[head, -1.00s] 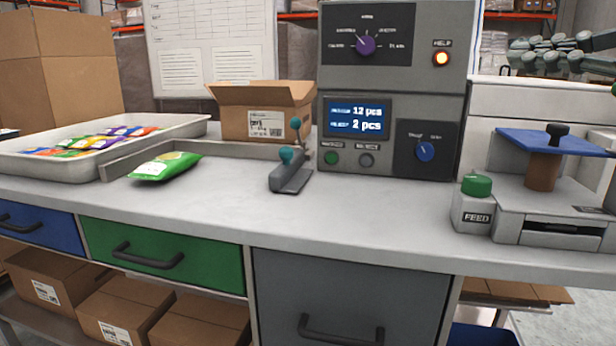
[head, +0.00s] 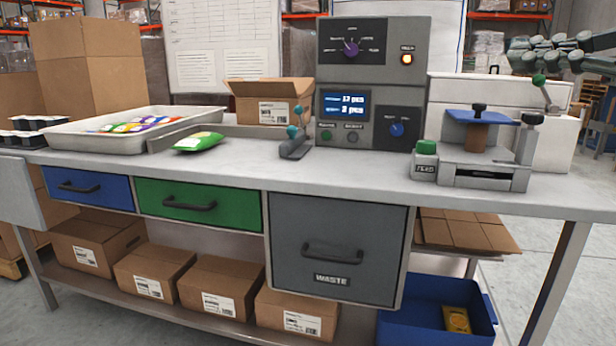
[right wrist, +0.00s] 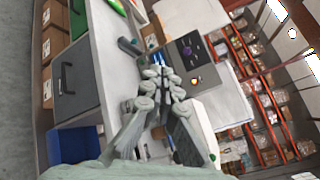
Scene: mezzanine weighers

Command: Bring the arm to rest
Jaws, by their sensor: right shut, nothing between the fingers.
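My right gripper (head: 520,54) hangs in the air at the upper right of the head view, its arm coming in from the right edge. It is shut and empty, and looks clear of the bench in that view. In the right wrist view its jointed grey-green fingers (right wrist: 163,76) are together with nothing held, and the bench and the grey control unit (right wrist: 190,52) show beyond them. My left gripper is not in view.
The grey bench (head: 330,182) carries a white tray (head: 75,137), a green packet (head: 198,142), the control unit (head: 372,80) and a feed device (head: 485,165). A blue bin (head: 435,320) stands below. Open floor lies at right.

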